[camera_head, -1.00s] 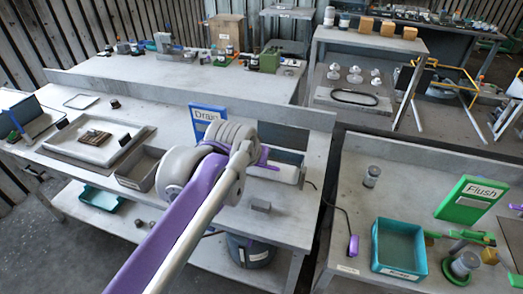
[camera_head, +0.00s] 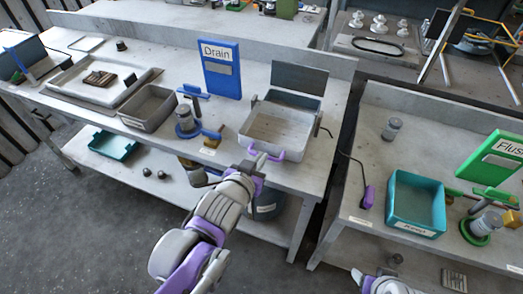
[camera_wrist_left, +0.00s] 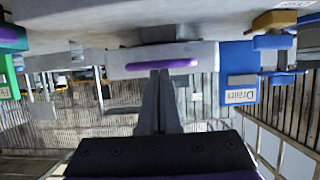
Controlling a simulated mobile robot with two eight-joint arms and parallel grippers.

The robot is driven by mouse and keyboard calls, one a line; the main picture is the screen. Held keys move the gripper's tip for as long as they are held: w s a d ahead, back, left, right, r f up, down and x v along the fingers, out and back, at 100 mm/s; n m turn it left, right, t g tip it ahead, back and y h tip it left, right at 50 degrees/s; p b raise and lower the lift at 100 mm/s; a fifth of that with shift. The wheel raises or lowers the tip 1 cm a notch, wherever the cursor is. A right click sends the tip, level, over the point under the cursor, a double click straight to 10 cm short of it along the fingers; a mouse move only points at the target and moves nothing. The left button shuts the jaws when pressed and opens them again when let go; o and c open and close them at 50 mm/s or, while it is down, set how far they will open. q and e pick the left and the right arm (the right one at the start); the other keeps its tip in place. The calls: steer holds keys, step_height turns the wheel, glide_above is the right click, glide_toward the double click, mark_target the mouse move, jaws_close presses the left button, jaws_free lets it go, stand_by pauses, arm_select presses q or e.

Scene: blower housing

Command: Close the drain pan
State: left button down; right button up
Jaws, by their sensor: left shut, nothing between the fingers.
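The drain pan (camera_head: 277,130) is a shallow, open-topped light grey tray on the bench, right of the blue Drain sign (camera_head: 221,70). A purple handle (camera_head: 266,152) is on its front. A dark grey panel (camera_head: 300,77) stands upright behind it. My left gripper (camera_head: 259,173) is just in front of and below the handle in the head view. In the upside-down left wrist view, its fingers (camera_wrist_left: 159,95) are together and empty, pointing at the pan's front near the purple handle (camera_wrist_left: 163,64). Contact cannot be told. Part of my right arm (camera_head: 385,286) shows at the bottom edge; its fingers are unclear.
A blue-based fitting (camera_head: 187,122) and a grey bin (camera_head: 148,107) stand left of the pan. A dark bucket (camera_head: 266,205) is below the bench. The right bench holds a teal bin (camera_head: 416,203) and a green sign (camera_head: 492,167). A gap separates the benches.

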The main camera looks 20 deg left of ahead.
arm_select(q)
steer(key=shift+s+f, duration=0.1)
steer(key=shift+f, duration=0.55)
arm_select(e)
steer(key=shift+s+f, duration=0.15)
steer(key=shift+f, duration=0.2)
